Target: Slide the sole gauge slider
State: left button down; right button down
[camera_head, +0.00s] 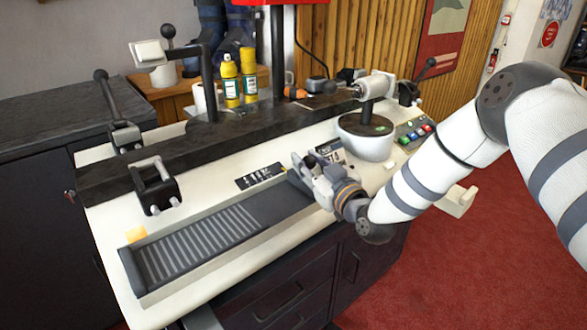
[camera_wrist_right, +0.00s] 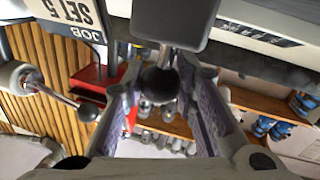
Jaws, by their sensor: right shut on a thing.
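The sole gauge (camera_head: 200,245) is a long, shallow tray with a ribbed left part and a smooth dark right part, on the cream bench top. My right gripper (camera_head: 306,168) is at the tray's far right end. In the right wrist view, the gripper (camera_wrist_right: 167,78) is shut on a dark ball knob (camera_wrist_right: 160,83), which sits between its two fingers. A short metal rod joins the knob to a dark block (camera_wrist_right: 175,18), which looks like the slider. In the head view, the gripper hides the knob. My left gripper is in neither view.
A black clamp (camera_head: 155,187) stands behind the tray's left end. A white round pot (camera_head: 366,138) and coloured buttons (camera_head: 416,133) are to the right. Yellow bottles (camera_head: 230,80) stand at the back. A "JOB SET 5" card (camera_wrist_right: 70,18) is near the gripper.

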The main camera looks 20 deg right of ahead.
jog(key=shift+d, duration=0.2)
jog(key=c, duration=1.3)
grip_release()
jog(key=shift+w+d, duration=0.1)
jog(key=shift+d, duration=0.05)
jog(key=shift+s, duration=0.2)
jog(key=s, duration=0.4)
jog(key=s+d, duration=0.1)
jog(key=s, duration=0.6)
jog(key=shift+s+d, duration=0.3)
jog(key=shift+d, duration=0.05)
